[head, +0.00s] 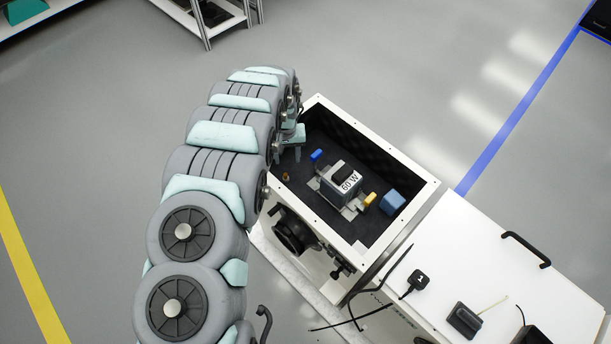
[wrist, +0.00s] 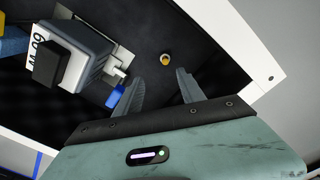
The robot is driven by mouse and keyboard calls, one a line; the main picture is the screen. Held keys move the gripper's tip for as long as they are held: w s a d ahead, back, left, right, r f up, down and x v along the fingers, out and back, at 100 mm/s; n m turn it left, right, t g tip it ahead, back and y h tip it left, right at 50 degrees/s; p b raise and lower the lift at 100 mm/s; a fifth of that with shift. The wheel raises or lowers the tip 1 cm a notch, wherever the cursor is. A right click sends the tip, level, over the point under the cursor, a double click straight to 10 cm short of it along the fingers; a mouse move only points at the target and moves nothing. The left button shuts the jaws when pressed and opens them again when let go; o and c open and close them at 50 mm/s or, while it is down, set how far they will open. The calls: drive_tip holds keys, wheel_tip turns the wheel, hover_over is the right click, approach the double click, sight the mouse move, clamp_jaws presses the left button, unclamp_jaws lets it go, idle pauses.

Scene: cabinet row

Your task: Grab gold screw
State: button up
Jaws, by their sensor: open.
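A small gold screw (head: 286,177) sits on the dark floor of an open white-walled box (head: 427,196), near its left side. The screw also shows in the wrist view (wrist: 165,59), beyond my fingertips and roughly between them in the picture. My gripper (wrist: 160,77) is open, with its two grey fingers apart and nothing between them. In the head view my gripper (head: 289,153) hangs over the left part of the box, partly hidden by my arm. The screw is apart from both fingers.
A blue piece (head: 316,155) lies close to my left finger in the wrist view. A yellow piece (head: 370,199) and blue block (head: 392,202) lie right of the device. The box walls surround the screw.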

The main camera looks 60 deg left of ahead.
sight(285, 174)
drive_tip(key=shift+s+f, duration=0.25)
drive_tip(key=shift+f, duration=0.6)
wheel_tip(285, 174, down, 4)
drive_tip(key=shift+s+r+b, duration=0.15)
drive_tip(key=shift+r+b, duration=0.05)
drive_tip(key=shift+b, duration=0.25)
drive_tip(key=shift+a+f+b, duration=0.2)
drive_tip(key=shift+f+b, duration=0.35)
drive_tip(key=shift+f, duration=0.85)
drive_tip(key=shift+a+f+b, duration=0.15)
drive_tip(key=shift+f+b, duration=0.4)
drive_tip(key=shift+f, duration=0.8)
drive_tip(key=shift+s+d+f, duration=0.1)
drive_tip(key=shift+f, duration=0.25)
drive_tip(key=shift+r, duration=0.1)
clamp_jaws()
